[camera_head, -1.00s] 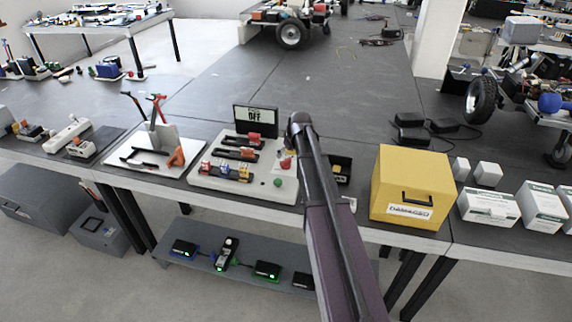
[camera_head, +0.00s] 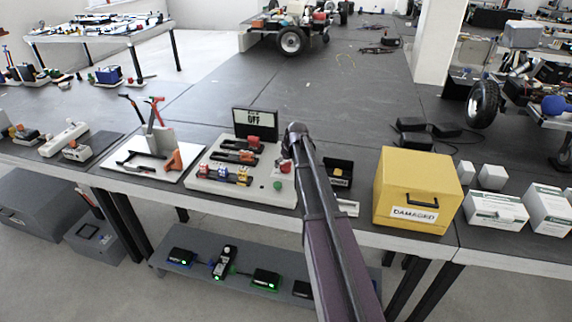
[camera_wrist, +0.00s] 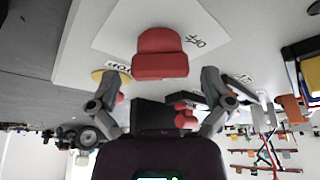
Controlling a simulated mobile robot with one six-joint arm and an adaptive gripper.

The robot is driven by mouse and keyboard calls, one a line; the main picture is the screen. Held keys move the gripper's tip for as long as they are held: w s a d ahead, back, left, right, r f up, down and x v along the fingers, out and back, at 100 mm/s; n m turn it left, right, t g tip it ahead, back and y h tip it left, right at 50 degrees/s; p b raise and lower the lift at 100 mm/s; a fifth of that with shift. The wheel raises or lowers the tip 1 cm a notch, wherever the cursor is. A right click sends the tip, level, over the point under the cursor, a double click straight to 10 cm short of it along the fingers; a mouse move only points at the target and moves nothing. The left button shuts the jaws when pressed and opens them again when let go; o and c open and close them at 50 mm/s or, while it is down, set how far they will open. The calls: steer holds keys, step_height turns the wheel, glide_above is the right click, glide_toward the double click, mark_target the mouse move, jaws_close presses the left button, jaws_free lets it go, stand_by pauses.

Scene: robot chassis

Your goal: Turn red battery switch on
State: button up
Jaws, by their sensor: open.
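The red battery switch (camera_wrist: 160,53) is a knob on a white plate with black lettering, part of which reads OFF. It fills the middle of the wrist view, upside down. It also shows small in the head view (camera_head: 285,166), partly behind my arm's end. My gripper (camera_wrist: 159,78) is open, with one finger on each side of the knob in the picture. I cannot tell whether either finger touches it. The display (camera_head: 255,120) behind the switch board (camera_head: 200,187) reads OFF.
The board also carries red, orange, yellow and blue parts and a green button (camera_head: 278,185). A yellow box (camera_head: 418,188) marked DAMAGED stands to the right. A tool panel (camera_head: 118,172) lies to the left. The bench behind is mostly clear.

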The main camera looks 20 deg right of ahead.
steer(key=c, duration=1.1)
steer(key=shift+o, duration=0.2)
steer(key=shift+m, duration=0.5)
steer(key=m+h, duration=0.1)
steer(key=m, duration=0.3)
steer(key=shift+a+h, duration=0.15)
steer(key=shift+h, duration=0.25)
steer(key=m, duration=0.2)
steer(key=m+h, duration=0.1)
steer(key=m, duration=0.1)
steer(key=shift+w+g+h, duration=0.1)
steer(key=shift+g+h, duration=0.2)
steer(key=shift+g, duration=0.1)
steer(key=m, duration=0.2)
steer(key=m+g+h, duration=0.1)
steer(key=m, duration=0.2)
steer(key=shift+m+g, duration=0.3)
steer(key=shift+m+g+h, duration=0.3)
steer(key=shift+m+g, duration=0.4)
steer(key=shift+m, duration=1.1)
